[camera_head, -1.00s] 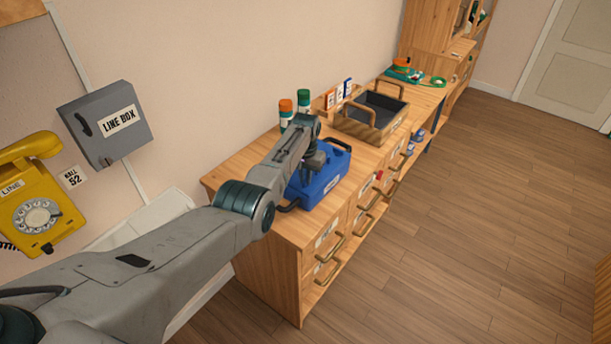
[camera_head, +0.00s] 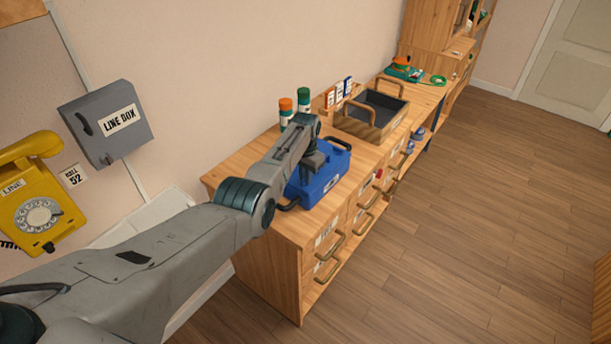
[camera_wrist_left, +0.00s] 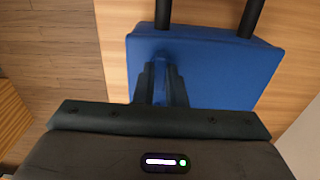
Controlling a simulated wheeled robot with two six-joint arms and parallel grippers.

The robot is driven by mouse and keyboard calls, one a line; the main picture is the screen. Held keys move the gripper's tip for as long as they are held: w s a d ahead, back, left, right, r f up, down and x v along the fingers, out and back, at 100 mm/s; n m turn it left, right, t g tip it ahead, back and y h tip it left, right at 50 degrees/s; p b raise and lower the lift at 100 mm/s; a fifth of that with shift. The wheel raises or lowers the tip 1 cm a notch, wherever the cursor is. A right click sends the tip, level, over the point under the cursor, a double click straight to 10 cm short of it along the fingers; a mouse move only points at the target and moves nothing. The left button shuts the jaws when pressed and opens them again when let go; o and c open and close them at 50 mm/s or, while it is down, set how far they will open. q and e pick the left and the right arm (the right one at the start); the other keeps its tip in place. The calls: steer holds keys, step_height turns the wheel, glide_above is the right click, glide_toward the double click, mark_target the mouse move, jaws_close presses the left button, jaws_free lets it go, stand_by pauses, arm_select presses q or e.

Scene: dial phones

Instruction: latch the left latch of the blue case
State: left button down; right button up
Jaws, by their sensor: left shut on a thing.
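The blue case (camera_head: 325,180) lies on the wooden cabinet top, near its left end. It fills the upper middle of the left wrist view (camera_wrist_left: 230,75), with a dark handle (camera_wrist_left: 250,18) at the top. My left gripper (camera_wrist_left: 163,72) points down onto the case, its two dark fingers close together. It is shut on a small part of the case, which I take to be the left latch. The fingers hide that part, so its position cannot be told. In the head view, my left arm covers the near left of the case. My right gripper is not in view.
An orange-capped container (camera_head: 286,110) and a green-capped one (camera_head: 304,103) stand behind the case. A wooden tray with handles (camera_head: 365,133) stands further right. A yellow dial phone (camera_head: 38,205) and a grey line box (camera_head: 105,122) hang on the wall. The floor at right is clear.

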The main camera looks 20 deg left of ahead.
arm_select(q)
steer(key=c, duration=1.5)
jaws_free()
steer(key=shift+r, duration=0.1)
step_height(320, 180, up, 11)
steer(key=shift+f+b, duration=0.15)
steer(key=shift+b, duration=0.8)
steer(key=shift+f, duration=0.1)
